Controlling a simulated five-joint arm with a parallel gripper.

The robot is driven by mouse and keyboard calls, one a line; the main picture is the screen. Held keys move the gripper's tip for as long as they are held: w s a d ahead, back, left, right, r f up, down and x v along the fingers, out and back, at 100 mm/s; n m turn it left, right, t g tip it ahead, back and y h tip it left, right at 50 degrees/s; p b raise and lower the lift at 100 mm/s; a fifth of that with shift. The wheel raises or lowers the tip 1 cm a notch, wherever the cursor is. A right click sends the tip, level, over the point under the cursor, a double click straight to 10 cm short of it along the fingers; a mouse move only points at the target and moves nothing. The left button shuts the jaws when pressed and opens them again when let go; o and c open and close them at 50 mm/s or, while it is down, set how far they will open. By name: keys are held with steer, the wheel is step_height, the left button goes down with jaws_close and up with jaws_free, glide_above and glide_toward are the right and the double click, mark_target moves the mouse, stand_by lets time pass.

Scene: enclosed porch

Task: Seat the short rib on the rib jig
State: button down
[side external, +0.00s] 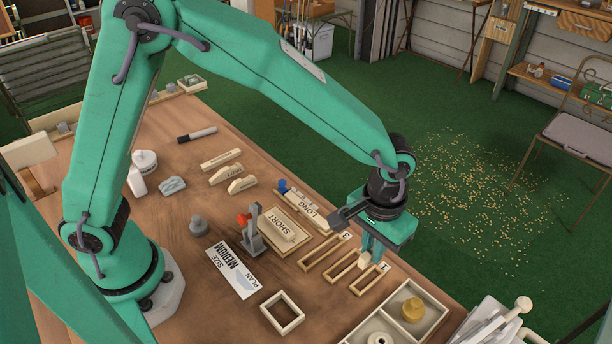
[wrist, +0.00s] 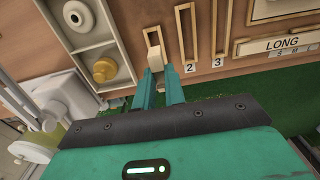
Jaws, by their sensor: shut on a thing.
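My gripper (side external: 369,252) is at the numbered wooden frames on the table's right side. Its two green fingers, also in the wrist view (wrist: 160,74), are shut on a pale wooden piece (wrist: 155,53). This piece shows end-on over the frame marked 1; I cannot tell its full length or whether it touches the frame. In the side view its pale end (side external: 364,261) shows by the fingertips. The jig board marked SHORT (side external: 270,222) lies left of the gripper, with a pale raised part on it and a red-tipped clamp (side external: 250,226) beside it.
The LONG board (side external: 306,207) with a blue clamp lies behind SHORT. Frames 2 (wrist: 180,40) and 3 (wrist: 222,30) look empty. A divided tray (side external: 437,306) stands close to frame 1. Several wooden pieces (side external: 241,184) lie farther back. A square frame (side external: 282,312) is at the front.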

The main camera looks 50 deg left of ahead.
steer(key=shift+s+d, duration=0.1)
steer(key=shift+d, duration=0.2)
steer(key=shift+f, duration=0.2)
steer(key=shift+f, duration=2.35)
steer(key=shift+f, duration=0.85)
stand_by(1.1)
steer(key=c, duration=0.7)
jaws_free()
steer(key=shift+c, duration=0.2)
steer(key=shift+r, duration=0.25)
steer(key=shift+r, duration=3.2)
